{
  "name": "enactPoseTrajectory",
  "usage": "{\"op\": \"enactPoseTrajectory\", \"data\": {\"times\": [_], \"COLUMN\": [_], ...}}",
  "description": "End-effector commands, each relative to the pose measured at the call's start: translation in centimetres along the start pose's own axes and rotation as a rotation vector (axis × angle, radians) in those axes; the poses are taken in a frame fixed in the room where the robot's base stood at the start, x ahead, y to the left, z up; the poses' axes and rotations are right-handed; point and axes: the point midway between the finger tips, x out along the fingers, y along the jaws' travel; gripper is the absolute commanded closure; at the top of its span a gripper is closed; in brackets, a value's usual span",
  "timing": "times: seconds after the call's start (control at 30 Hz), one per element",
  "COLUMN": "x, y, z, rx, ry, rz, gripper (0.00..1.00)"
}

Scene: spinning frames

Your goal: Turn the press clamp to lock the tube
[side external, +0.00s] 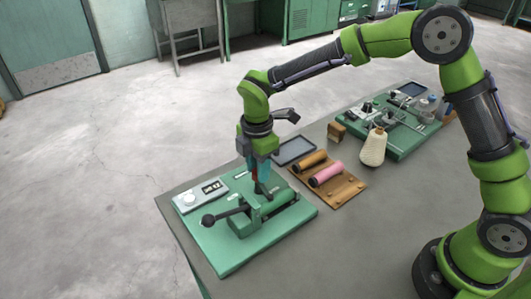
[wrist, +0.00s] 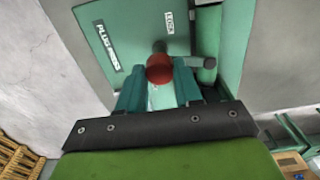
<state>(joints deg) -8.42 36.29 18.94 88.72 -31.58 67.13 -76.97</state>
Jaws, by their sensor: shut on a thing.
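The green press clamp (side external: 248,219) stands on a green base plate (side external: 223,260) at the front of the table. A lever with a black ball end (side external: 208,219) sticks out to its left. My gripper (side external: 259,180) points down over the back of the clamp. Its teal fingers (wrist: 160,85) are shut on a red knob (wrist: 160,69), which also shows as a small red patch in the side view (side external: 254,175). I cannot make out a tube in the clamp.
A wooden rack (side external: 345,190) holds an orange tube (side external: 308,161) and a pink tube (side external: 326,174), right of the plate. A cream thread cone (side external: 373,148) and another green fixture (side external: 405,140) stand farther back. The front-right tabletop is clear.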

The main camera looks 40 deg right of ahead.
Motion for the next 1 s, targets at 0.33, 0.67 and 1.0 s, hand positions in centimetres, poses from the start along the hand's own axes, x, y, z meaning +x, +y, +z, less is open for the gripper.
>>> {"op": "enactPoseTrajectory", "data": {"times": [0.33,0.67,1.0], "x": [-0.13,-0.14,-0.15], "y": [-0.01,-0.02,-0.02], "z": [-0.01,-0.03,-0.04], "rx": [-0.172,-0.217,-0.219], "ry": [0.001,0.001,0.001], "rz": [0.001,0.001,0.001], "gripper": [1.00,1.00,0.61]}}
